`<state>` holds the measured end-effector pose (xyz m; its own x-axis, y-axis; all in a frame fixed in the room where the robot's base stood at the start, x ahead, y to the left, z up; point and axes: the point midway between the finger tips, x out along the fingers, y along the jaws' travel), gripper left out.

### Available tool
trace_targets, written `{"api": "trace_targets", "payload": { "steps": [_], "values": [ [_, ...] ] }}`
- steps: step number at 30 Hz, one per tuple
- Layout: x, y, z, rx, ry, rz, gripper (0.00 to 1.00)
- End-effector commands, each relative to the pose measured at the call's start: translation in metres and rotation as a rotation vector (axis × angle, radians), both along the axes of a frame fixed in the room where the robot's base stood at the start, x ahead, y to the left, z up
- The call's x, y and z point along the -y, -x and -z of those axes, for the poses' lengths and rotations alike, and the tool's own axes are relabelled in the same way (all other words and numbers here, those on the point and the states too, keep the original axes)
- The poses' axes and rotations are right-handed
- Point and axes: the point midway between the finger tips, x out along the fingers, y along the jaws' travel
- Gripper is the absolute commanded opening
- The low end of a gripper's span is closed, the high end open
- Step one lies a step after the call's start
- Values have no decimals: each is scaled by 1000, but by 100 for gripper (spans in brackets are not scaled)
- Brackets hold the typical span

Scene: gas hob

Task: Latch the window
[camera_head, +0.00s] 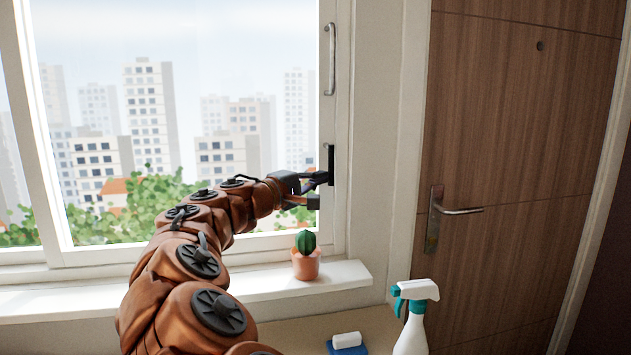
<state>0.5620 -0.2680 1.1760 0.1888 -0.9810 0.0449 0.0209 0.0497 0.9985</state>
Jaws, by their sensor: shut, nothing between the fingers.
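The window (335,215) has a white frame and shows tall buildings and green trees through its glass. A small black latch (331,160) sits upright on the right side of the frame, below a silver pull handle (331,60). My gripper (316,190) is shut and empty, at the lower end of the latch. Its dark fingers overlap the latch's lower part in the picture, and I cannot tell whether they touch it. The latch's lower end is partly hidden by the gripper.
A potted cactus (306,262) stands on the white sill (345,277) below my gripper. A spray bottle (413,325) and a blue-and-white sponge (347,345) are on the counter (300,330). A brown wooden door (510,120) with a metal handle (455,210) is at right.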

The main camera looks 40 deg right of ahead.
Motion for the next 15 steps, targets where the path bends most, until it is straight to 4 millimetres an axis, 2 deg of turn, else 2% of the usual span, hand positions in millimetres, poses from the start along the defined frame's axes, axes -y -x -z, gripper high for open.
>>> {"api": "trace_targets", "payload": {
  "steps": [15],
  "values": [
    [-4, -2, 0, -1, 1, -1, 0]
  ]
}}
